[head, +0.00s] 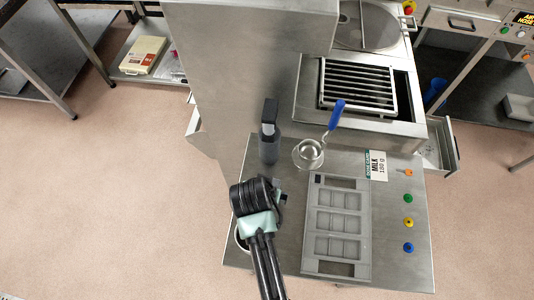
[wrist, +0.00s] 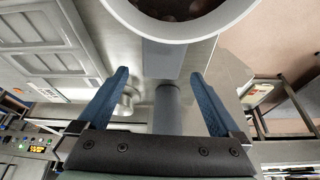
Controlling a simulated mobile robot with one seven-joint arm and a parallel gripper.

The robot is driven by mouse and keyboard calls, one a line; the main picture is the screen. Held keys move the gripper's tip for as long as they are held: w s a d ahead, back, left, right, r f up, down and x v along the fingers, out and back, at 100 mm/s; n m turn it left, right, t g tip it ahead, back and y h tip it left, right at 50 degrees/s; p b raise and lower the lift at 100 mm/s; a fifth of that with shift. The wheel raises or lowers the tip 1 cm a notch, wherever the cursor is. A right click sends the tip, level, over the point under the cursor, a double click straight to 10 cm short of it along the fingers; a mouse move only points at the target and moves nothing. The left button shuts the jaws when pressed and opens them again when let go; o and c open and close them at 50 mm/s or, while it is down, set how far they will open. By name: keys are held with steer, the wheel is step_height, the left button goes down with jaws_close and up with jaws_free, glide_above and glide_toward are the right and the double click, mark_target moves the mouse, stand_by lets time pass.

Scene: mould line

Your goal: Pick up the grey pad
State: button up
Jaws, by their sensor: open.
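I cannot make out the grey pad for certain in either view. My gripper (head: 280,199) is over the left part of the steel worktop in the head view, largely hidden by my own wrist. In the wrist view my gripper (wrist: 160,74) has its two blue fingers wide apart, with nothing held between them. A flat grey block (wrist: 164,60) and a grey cylinder (wrist: 167,108) show beyond and between the fingers; I cannot tell whether they touch anything. A dark grey upright tool (head: 268,145) stands on the worktop just behind my gripper.
A pale round pot (wrist: 222,25) with dark contents is close ahead. A ladle with a blue handle (head: 337,114), a grey mould tray (head: 310,225) and coloured buttons (head: 408,222) are to the right. A tall steel column (head: 240,80) stands behind.

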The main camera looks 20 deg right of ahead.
steer(key=shift+a+p+x, duration=0.15)
steer(key=shift+p+x, duration=0.15)
steer(key=shift+x, duration=1.1)
steer(key=shift+a+p+x, duration=0.15)
steer(key=shift+p+x, duration=0.15)
steer(key=shift+x, duration=1.05)
steer(key=shift+f, duration=0.1)
steer(key=shift+c, duration=0.2)
steer(key=c, duration=1.1)
step_height(320, 180, up, 10)
steer(key=shift+r+b, duration=0.1)
steer(key=shift+b, duration=0.5)
